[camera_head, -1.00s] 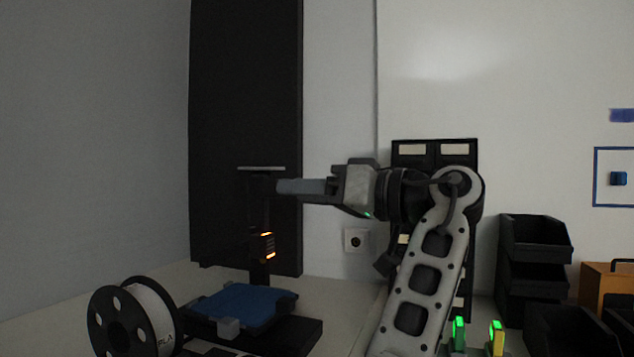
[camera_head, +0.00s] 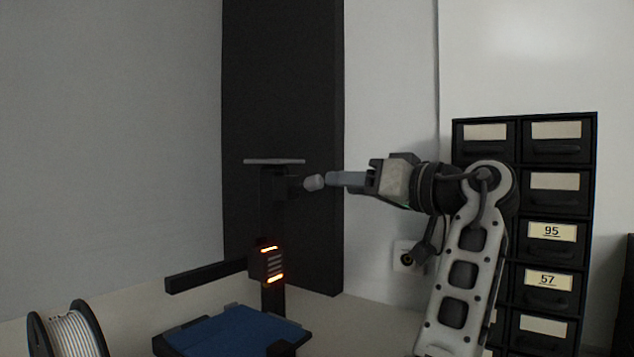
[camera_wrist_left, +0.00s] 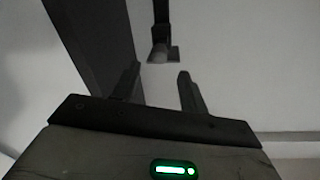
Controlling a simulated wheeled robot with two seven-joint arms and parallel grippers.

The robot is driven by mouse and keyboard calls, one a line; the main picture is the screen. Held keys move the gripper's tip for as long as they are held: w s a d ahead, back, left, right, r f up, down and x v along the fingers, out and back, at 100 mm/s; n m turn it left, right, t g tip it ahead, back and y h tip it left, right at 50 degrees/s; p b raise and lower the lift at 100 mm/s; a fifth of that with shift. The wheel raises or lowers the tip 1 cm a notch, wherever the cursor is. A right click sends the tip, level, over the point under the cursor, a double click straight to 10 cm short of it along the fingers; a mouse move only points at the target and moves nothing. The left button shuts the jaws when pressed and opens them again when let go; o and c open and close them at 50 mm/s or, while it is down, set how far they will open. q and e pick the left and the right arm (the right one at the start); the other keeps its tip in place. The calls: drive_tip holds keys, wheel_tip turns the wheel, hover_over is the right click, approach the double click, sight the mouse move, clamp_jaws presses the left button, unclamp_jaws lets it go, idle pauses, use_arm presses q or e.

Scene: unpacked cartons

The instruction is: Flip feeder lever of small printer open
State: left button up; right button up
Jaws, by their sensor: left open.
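The small printer is black, with a blue print bed (camera_head: 235,333) and a print head with orange lights (camera_head: 267,264) on a dark upright post. A grey bar (camera_head: 274,162) tops the post. A light grey rounded knob (camera_head: 314,183), which looks like the feeder lever, sticks out to the right below this bar. My left gripper (camera_head: 332,180) is just right of the knob, pointing at it. My right gripper is not in view.
A filament spool (camera_head: 70,333) stands at the lower left. A tall black panel (camera_head: 300,90) rises behind the printer. A black drawer cabinet (camera_head: 522,190) stands behind my arm at right. A wall socket (camera_head: 407,257) is low behind it. Air around the gripper looks free.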

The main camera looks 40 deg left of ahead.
sight(320, 177)
use_arm(q)
drive_tip(key=a, duration=0.7)
drive_tip(key=shift+a, duration=0.4)
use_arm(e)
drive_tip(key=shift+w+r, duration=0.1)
use_arm(q)
clamp_jaws()
drive_tip(key=shift+r+p, duration=0.35)
drive_tip(key=shift+p, duration=0.45)
drive_tip(key=shift+r+h+p, duration=0.25)
drive_tip(key=shift+h+p, duration=0.45)
drive_tip(key=shift+p, duration=0.4)
drive_tip(key=shift+a+f, duration=0.1)
drive_tip(key=shift+f, duration=0.15)
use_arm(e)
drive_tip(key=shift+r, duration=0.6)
